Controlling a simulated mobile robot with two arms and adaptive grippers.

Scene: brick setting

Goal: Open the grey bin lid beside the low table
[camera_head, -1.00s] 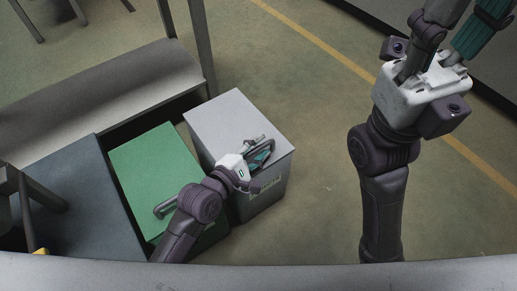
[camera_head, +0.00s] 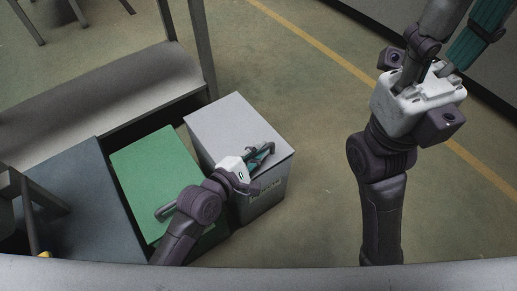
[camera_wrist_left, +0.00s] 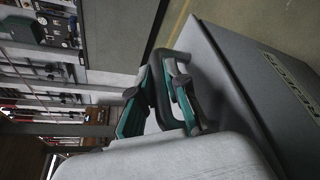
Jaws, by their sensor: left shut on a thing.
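The grey bin (camera_head: 268,200) stands at the right end of a row of bins, beside the low table (camera_head: 110,92). Its flat grey lid (camera_head: 225,118) lies level on top, with no gap that I can see. My left gripper (camera_head: 266,152) is over the lid's front part, shut on the lid's handle, which it mostly hides. In the left wrist view, my gripper's teal and dark fingers (camera_wrist_left: 168,95) close around the handle. The bin's lettered front (camera_wrist_left: 285,85) shows to the right. My right gripper (camera_head: 455,38) is raised at the upper right, fingers apart, tips cut off.
A green-lidded bin (camera_head: 150,165) with its own handle and a blue-grey one (camera_head: 75,190) stand left of the grey bin. A table leg (camera_head: 203,50) rises behind it. The floor (camera_head: 325,160) to its right is clear, with a yellow line (camera_head: 330,55) beyond.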

